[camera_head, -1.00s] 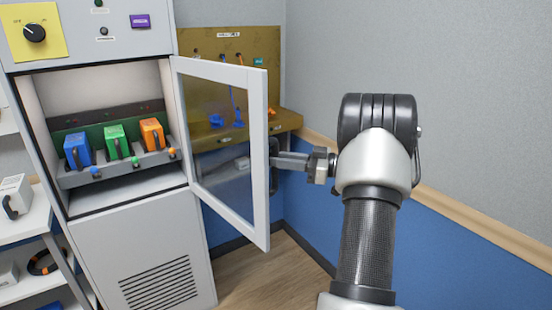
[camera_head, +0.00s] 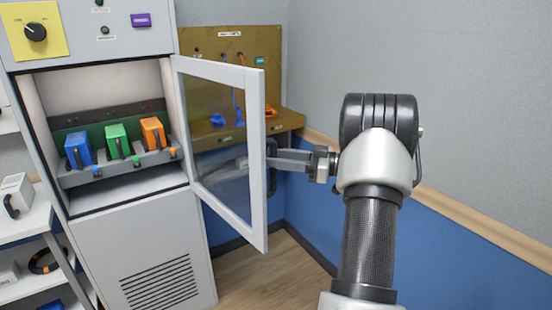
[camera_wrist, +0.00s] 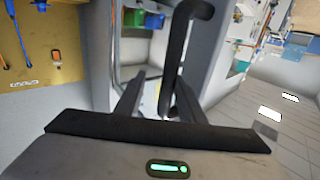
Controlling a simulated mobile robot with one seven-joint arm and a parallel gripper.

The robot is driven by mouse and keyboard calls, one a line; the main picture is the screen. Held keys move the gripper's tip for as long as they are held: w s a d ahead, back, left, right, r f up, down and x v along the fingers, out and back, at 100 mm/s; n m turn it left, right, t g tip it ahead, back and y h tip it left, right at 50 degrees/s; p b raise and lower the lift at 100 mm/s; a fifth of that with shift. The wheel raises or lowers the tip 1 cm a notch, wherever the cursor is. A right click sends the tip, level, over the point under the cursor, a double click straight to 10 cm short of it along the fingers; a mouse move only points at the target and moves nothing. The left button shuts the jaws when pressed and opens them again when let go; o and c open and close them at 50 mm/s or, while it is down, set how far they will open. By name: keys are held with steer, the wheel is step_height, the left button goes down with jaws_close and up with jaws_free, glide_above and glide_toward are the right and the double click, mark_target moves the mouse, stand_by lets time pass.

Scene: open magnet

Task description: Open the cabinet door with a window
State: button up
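The cabinet door with a window (camera_head: 258,150) stands wide open, hinged on the right side of the grey cabinet (camera_head: 140,235). Its dark handle (camera_head: 271,180) is on the face turned to the right. My gripper (camera_head: 280,160) reaches in from the right at the handle. In the wrist view, the handle (camera_wrist: 176,50) passes between the two fingers of my gripper (camera_wrist: 158,95). A gap shows between the left finger and the bar, so the fingers are open around it. Contact with the right finger cannot be told.
Inside the cabinet are a blue block (camera_head: 78,150), a green block (camera_head: 117,141) and an orange block (camera_head: 153,134). A yellow-brown panel (camera_head: 215,45) with a ledge stands behind the door. A wall (camera_head: 440,225) lies at right, a white shelf (camera_head: 35,225) at left.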

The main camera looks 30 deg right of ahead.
steer(key=v, duration=1.7)
steer(key=shift+s, duration=0.25)
steer(key=shift+d+r, duration=0.1)
